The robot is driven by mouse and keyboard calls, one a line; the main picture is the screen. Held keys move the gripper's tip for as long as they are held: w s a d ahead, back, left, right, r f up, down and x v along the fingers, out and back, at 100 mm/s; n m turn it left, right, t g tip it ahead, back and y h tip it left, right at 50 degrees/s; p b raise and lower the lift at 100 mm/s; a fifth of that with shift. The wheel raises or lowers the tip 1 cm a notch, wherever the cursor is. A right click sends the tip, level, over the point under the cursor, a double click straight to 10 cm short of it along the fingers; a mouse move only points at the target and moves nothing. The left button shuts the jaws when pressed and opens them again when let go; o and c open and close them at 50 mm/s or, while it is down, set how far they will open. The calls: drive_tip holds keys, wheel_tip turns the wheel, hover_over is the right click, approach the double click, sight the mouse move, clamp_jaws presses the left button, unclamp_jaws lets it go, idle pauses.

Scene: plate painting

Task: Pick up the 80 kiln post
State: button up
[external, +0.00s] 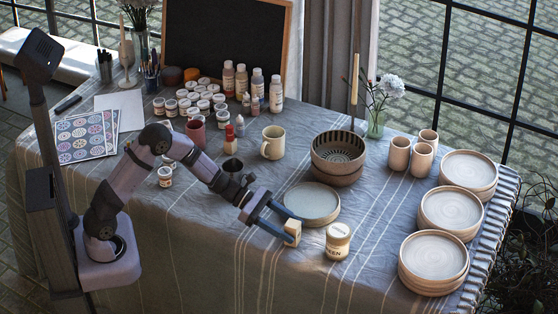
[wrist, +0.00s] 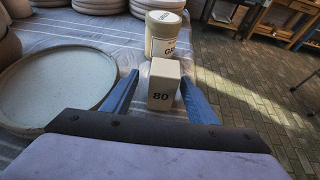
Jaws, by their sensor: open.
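The 80 kiln post (wrist: 163,84) is a cream rectangular block marked "80", upright in the wrist view. It also shows as a small pale block (external: 292,232) at the fingertips in the external view. My gripper (wrist: 160,98) is open, with one blue finger on each side of the post. In the external view my gripper (external: 286,227) is low over the table, reaching the post. Gaps appear beside the post; I cannot tell whether either finger touches it.
A lidded cream jar (external: 337,241) stands just beyond the post and also shows in the wrist view (wrist: 162,44). A round plate (external: 312,203) lies close to the left in the wrist view. Stacked plates (external: 434,260) stand at the right. The table's front edge is near.

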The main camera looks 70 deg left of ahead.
sight(299, 234)
drive_tip(key=shift+p+x, duration=0.4)
drive_tip(key=shift+x, duration=2.35)
drive_tip(key=shift+s+d, duration=0.1)
drive_tip(key=c, duration=1.3)
